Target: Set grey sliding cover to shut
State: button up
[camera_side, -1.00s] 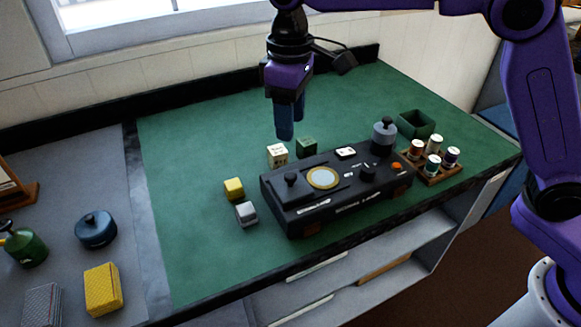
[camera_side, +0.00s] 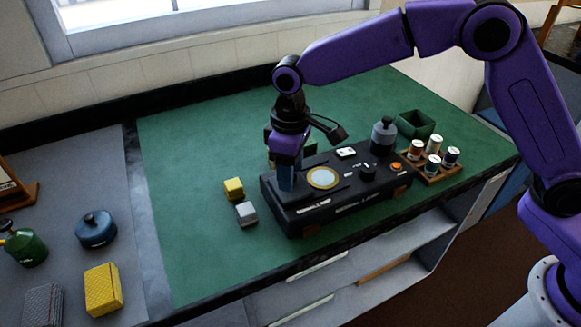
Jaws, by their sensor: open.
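The long black box (camera_side: 345,205) sits on the green mat, with a round cream disc with a tan rim (camera_side: 323,178) uncovered on its top. The sliding cover looks like the dark grey plate (camera_side: 304,191) on the box's left end, beside the disc. It bears a small black knob, which my gripper now hides. My gripper (camera_side: 285,186) is open and points down at the knob's place, fingertips low over the plate. I cannot tell whether the fingers touch the knob.
A dark dial (camera_side: 368,173), an orange button (camera_side: 397,166) and a white switch plate (camera_side: 346,152) are on the box. A grey bottle-shaped piece (camera_side: 383,136) stands behind. A spool rack (camera_side: 433,169) stands right.

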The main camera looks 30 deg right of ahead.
grip_shut()
jog(key=d, duration=0.8)
jog(key=shift+d, duration=0.25)
jog(key=shift+c, duration=0.3)
grip_release()
jog(key=shift+o, duration=0.3)
jog(key=shift+r, duration=0.1)
notch_tip(320, 180, up, 17)
jog(key=shift+r, duration=0.15)
